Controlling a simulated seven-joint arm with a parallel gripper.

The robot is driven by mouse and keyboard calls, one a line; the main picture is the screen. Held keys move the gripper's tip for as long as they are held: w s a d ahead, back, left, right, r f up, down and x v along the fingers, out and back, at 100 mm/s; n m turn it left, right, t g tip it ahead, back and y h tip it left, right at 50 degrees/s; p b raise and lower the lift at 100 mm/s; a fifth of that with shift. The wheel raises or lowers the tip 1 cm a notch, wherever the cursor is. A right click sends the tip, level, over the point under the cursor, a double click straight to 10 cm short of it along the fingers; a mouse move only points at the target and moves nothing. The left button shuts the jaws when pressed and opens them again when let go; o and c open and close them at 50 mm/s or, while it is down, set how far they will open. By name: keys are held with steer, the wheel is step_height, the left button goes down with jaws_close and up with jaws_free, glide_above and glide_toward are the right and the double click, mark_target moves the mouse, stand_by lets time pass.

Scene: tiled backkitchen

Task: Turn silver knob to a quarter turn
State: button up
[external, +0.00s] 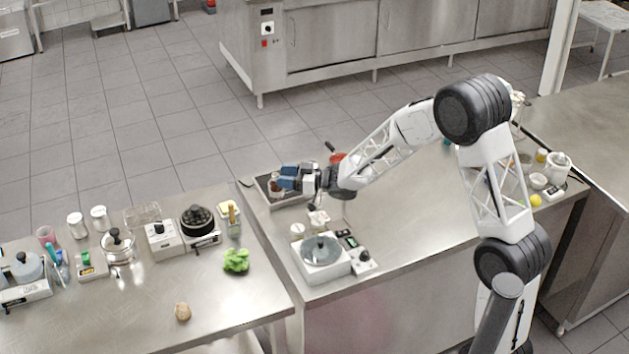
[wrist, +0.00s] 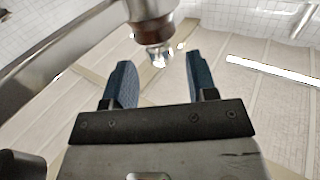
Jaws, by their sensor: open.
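My gripper (external: 290,179) reaches left over the near counter's far left corner, its blue fingers open. In the wrist view, the gripper (wrist: 160,74) shows both fingers apart. Beyond and between them is a small shiny silver piece (wrist: 160,55) on the end of a brown and pale round body (wrist: 151,22); it may be the silver knob. No finger visibly touches it. In the external view, a small brown object (external: 275,188) beside the fingers may be the same thing, partly hidden by them.
A grey tray (external: 262,186) lies under the gripper, with a red pan (external: 337,157) behind. A white appliance with a round lid (external: 321,255) and a small white box with a dial (external: 365,262) stand nearer.

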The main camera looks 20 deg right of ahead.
mark_target(276, 174)
steer(key=shift+x, duration=1.6)
steer(key=c, duration=0.9)
steer(key=shift+c, duration=0.2)
